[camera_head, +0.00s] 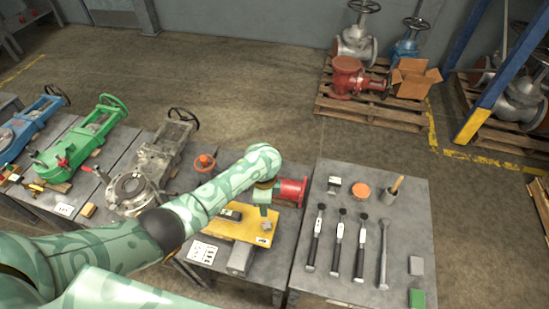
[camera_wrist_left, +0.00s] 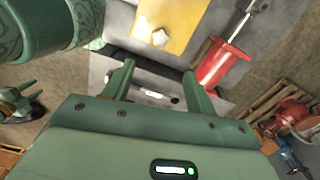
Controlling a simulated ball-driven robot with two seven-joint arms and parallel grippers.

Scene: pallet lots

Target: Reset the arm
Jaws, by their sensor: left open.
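My left arm (camera_head: 205,200), in a light and dark green pattern, reaches in from the left over the work tables in the head view. Its gripper (camera_head: 263,208) hangs over the right end of a yellow plate (camera_head: 245,228), close to a red flanged part (camera_head: 292,191). In the left wrist view the gripper's two fingers (camera_wrist_left: 160,72) are spread apart with nothing held between them. The yellow plate (camera_wrist_left: 180,18) and the red part (camera_wrist_left: 222,62) lie beyond the fingertips there. My right gripper is in neither view.
Green (camera_head: 75,150) and bare-metal (camera_head: 140,180) valves lie on the left tables. A pallet (camera_head: 370,112) with valves and a cardboard box (camera_head: 412,80) stands behind.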

